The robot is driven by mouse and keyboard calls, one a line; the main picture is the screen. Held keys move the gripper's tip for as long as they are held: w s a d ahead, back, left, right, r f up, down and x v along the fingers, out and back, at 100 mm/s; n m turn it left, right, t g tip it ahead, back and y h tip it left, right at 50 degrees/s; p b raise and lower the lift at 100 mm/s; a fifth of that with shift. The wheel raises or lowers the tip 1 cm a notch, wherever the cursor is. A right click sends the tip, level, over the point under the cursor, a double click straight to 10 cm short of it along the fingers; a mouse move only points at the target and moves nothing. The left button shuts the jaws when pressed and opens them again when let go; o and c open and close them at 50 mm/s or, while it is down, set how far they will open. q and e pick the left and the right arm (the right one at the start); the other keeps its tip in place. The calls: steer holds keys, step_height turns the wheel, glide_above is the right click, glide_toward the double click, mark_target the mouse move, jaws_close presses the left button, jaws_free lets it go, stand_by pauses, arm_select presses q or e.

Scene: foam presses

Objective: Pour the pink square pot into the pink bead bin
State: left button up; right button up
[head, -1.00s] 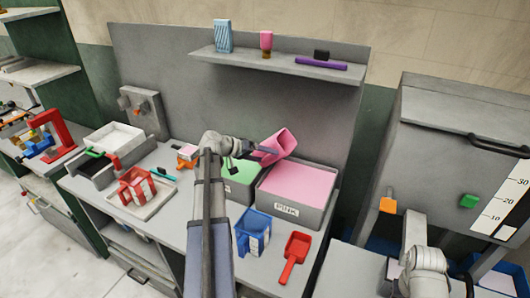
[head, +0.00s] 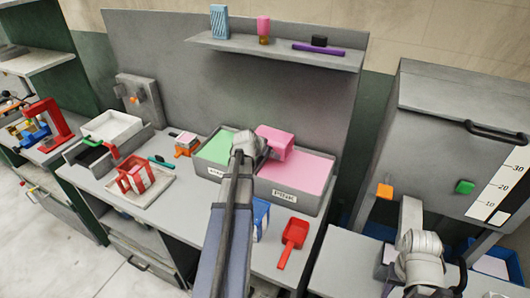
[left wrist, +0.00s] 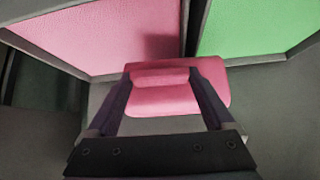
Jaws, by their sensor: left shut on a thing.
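The pink square pot (head: 275,142) is held by my left gripper (left wrist: 160,76) above the left back part of the pink bead bin (head: 318,170). In the left wrist view the two dark fingers are shut on a pink part of the pot (left wrist: 180,100). The pot's mouth does not show, and I cannot tell what is inside. The pink bead bin (left wrist: 95,40) is a grey box with pink filling and a PINK label, at the upper left in the wrist view. My right gripper is not in view; only part of that arm shows.
The green bin (head: 214,147) stands directly left of the pink bin. A red scoop (head: 293,240) and a partly hidden blue container (head: 261,215) lie in front. A red container (head: 133,176) sits on a tray at left. A shelf (head: 280,52) hangs above.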

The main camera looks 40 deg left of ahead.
arm_select(q)
steer(key=shift+w+d+r+m+y, duration=0.1)
steer(key=shift+d+r+m+y, duration=0.15)
steer(key=shift+d+y, duration=0.25)
steer(key=shift+d+r+m+y, duration=0.1)
steer(key=shift+d+m+y, duration=0.2)
steer(key=shift+y, duration=0.3)
steer(key=shift+w+d+r+m+y, duration=0.15)
steer(key=shift+d+r+m+y, duration=0.3)
steer(key=shift+y, duration=0.35)
steer(key=shift+f+g, duration=0.1)
steer(key=shift+g, duration=0.2)
